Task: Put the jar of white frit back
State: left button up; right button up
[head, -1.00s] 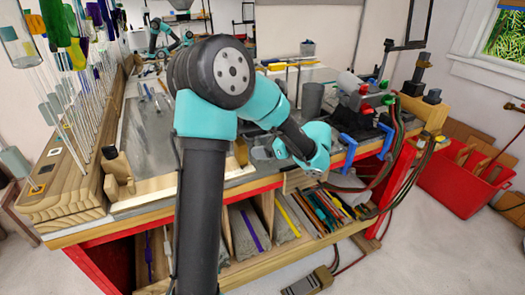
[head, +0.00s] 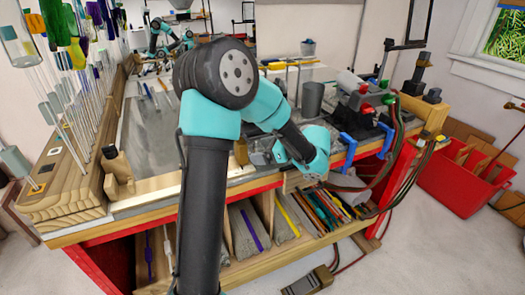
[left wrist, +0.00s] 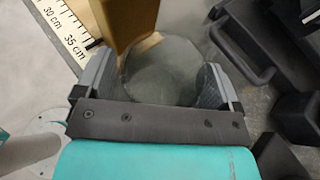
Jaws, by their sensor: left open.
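My left gripper (head: 262,157) is low over the front part of the bench, with my arm partly in front of it. In the left wrist view, its two grey fingers (left wrist: 155,85) stand apart, open. A clear, round glass piece (left wrist: 160,65) shows between them, probably the jar; I cannot tell whether the fingers touch it. No white frit can be made out inside it. In the head view I cannot pick out the jar near the gripper. My right gripper is not in view.
A tan wooden block (left wrist: 122,18) stands close beside the glass piece, and a ruler (left wrist: 65,32) lies left of it. Dark metal fixtures (left wrist: 245,45) are close on the right. A grey cylinder (head: 312,98) stands farther back. Upright rods (head: 75,130) line the left edge.

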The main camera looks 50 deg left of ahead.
pick_arm(q)
jog(key=shift+r, duration=0.15)
jog(key=v, duration=1.2)
